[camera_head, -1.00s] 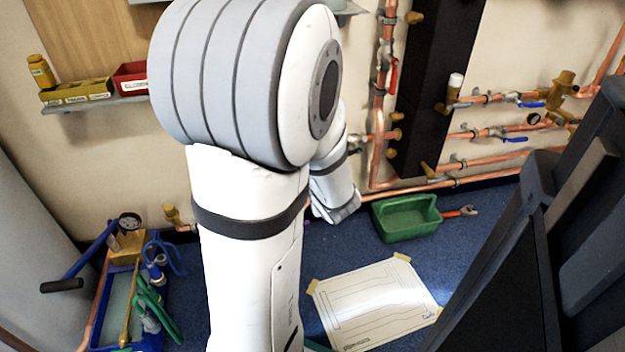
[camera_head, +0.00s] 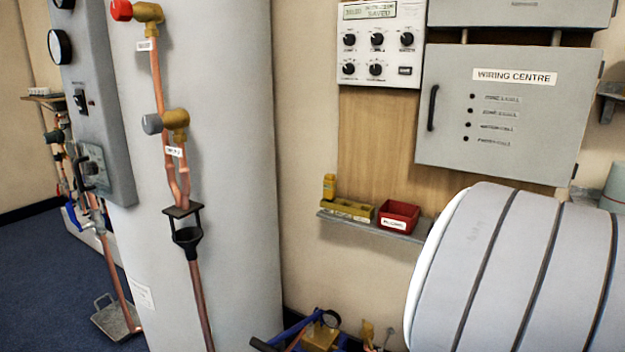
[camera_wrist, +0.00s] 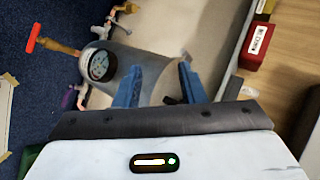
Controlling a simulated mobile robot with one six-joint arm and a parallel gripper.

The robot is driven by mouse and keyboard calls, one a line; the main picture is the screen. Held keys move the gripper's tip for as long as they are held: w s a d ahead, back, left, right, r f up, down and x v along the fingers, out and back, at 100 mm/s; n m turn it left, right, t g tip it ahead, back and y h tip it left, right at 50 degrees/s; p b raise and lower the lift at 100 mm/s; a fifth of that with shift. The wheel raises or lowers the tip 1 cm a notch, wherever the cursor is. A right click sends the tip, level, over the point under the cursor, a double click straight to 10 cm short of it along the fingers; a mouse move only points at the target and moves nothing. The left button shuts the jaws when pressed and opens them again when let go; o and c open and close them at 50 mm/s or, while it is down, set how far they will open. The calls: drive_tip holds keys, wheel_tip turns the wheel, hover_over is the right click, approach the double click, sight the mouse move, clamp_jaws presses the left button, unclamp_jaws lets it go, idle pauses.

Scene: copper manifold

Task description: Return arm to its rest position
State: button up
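My gripper (camera_wrist: 160,85) shows in the wrist view as two blue fingers standing apart, with nothing held between them. Beyond the fingers is a grey rounded vessel (camera_wrist: 150,70) with a dial gauge (camera_wrist: 100,65). In the head view only a large grey and white joint of my arm shows at the lower right. The gripper itself is outside that view.
A shelf (camera_head: 375,226) holds a red bin (camera_head: 398,216), also in the wrist view (camera_wrist: 258,45), and yellow bins (camera_head: 348,209). A tall grey cylinder (camera_head: 235,180) with copper pipes stands left. A wiring centre box (camera_head: 500,115) hangs above. Blue floor (camera_head: 50,270) is open at left.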

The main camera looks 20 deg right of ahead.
drive_tip(key=w+a+r+n+g+y+p, duration=0.25)
drive_tip(key=a+r+n+p, duration=0.3)
drive_tip(key=a+r, duration=0.4)
drive_tip(key=w+a+r+n+g+y+p, duration=0.15)
drive_tip(key=a+r+n+y+p, duration=0.45)
drive_tip(key=a, duration=0.6)
drive_tip(key=s+a+r+n+g+h+p, duration=0.2)
drive_tip(key=s+a+r+n+h+p, duration=0.1)
drive_tip(key=r+p, duration=0.4)
drive_tip(key=s+a+r+n+g+h+p, duration=0.1)
drive_tip(key=s+a+r+n+h+p, duration=0.2)
drive_tip(key=r+p, duration=0.4)
drive_tip(key=shift+s+a+r+n+g, duration=0.4)
drive_tip(key=shift+s+a+r+n, duration=0.5)
drive_tip(key=shift+n, duration=0.25)
drive_tip(key=shift+w, duration=0.1)
